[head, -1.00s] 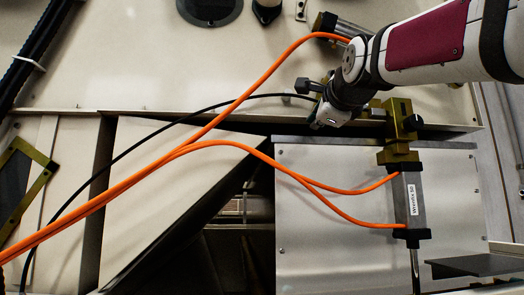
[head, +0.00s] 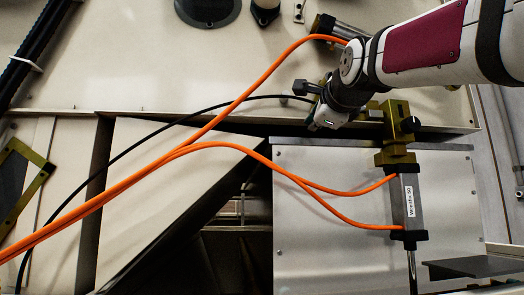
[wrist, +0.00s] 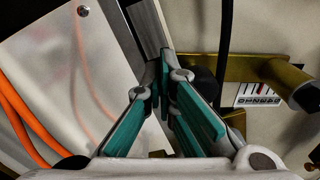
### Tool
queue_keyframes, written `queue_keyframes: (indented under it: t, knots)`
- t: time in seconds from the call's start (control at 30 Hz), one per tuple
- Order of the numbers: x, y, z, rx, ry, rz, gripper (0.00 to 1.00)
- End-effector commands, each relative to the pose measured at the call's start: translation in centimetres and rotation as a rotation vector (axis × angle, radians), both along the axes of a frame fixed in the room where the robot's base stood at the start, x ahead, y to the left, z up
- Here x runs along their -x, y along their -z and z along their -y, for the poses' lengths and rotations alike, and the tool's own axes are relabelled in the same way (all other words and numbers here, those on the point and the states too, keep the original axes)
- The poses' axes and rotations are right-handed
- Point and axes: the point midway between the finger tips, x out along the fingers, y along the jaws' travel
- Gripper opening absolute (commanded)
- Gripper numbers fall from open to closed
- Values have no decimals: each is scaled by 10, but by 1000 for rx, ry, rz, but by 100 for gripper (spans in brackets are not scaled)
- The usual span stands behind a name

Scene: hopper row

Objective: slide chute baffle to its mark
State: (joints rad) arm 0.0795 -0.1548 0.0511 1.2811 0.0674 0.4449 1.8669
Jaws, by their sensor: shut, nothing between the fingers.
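My gripper (head: 318,124) is shut and empty at the upper edge of the silver plate in the head view. In the wrist view its teal-padded fingers (wrist: 165,80) converge by a grey metal bar (wrist: 146,28); I cannot tell if they touch it. A brass bar (wrist: 252,68) lies to their right with a white scale label (wrist: 258,95) bearing a red line and black marks. The head view shows a brass bracket (head: 397,158) above a labelled cylinder (head: 409,200). Which part is the chute baffle is unclear; the silver plate (head: 335,200) lies below the gripper.
Orange hoses (head: 215,145) cross from lower left to the cylinder. A black cable (head: 170,137) runs to the gripper area. A dark opening (head: 235,235) lies left of the plate. A dark ledge (head: 470,266) juts out at lower right.

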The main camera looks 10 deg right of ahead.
Motion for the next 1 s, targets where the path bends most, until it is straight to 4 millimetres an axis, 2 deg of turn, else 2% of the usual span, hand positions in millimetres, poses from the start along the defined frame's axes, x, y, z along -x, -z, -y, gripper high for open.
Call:
queue_keyframes:
  t: [1.0]
  knots:
    - [0, -8, 3, 0, 1, 2, 0]
